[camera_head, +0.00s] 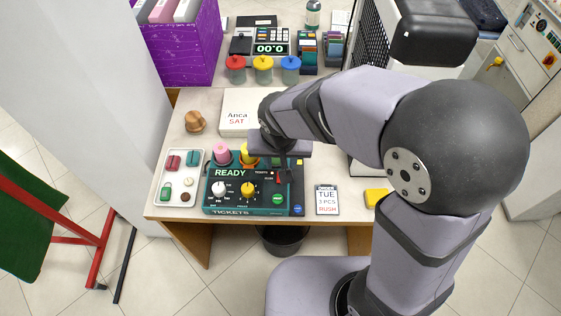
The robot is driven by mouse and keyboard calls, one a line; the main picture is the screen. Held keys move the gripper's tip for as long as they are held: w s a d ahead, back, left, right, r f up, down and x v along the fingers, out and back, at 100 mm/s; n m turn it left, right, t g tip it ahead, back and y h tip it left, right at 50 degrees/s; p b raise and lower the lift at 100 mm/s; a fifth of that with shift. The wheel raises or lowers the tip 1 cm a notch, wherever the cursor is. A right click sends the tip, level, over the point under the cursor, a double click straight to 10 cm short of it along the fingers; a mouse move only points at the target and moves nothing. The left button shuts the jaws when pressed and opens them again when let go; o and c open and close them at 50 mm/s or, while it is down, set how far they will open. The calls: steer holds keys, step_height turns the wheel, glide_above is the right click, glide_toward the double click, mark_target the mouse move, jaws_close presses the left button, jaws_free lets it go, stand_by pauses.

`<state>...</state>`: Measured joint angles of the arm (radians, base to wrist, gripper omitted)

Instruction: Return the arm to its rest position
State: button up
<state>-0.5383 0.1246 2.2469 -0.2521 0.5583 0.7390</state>
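My arm reaches in from the right and bends down over the table. My gripper (280,156) is above the back of the green ticket machine (232,207), close to its yellow peg (245,153). The wrist and gripper body cover part of the machine's back edge. The fingertips are too small and hidden to show whether they are open or hold anything. The machine's display reads READY. It has a white knob, a yellow knob, a red switch and a pink peg (221,153).
A white card box (237,122), wooden knob (195,121), small-parts tray (178,196), order card (327,199) and yellow block (376,198) surround the machine. Behind are lidded pots (263,68) and a purple crate (185,48). A black panel (368,60) stands near my arm. Clear tabletop lies between the box and tray.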

stand_by(0.4)
steer(key=s+n, duration=0.1)
steer(key=s+d+f+n+g, duration=0.1)
steer(key=s+n, duration=0.1)
steer(key=s+d+f+n+g, duration=0.1)
steer(key=s+n, duration=0.1)
steer(key=shift+s+f+h, duration=0.15)
steer(key=shift+h, duration=0.15)
steer(key=s+d+m, duration=0.2)
steer(key=d, duration=0.5)
steer(key=s+d+r+m+g, duration=0.1)
steer(key=s+d+m, duration=0.2)
steer(key=d, duration=0.4)
steer(key=shift+s+r+p, duration=0.3)
steer(key=shift+o, duration=0.3)
steer(key=shift+a, duration=0.1)
stand_by(1.8)
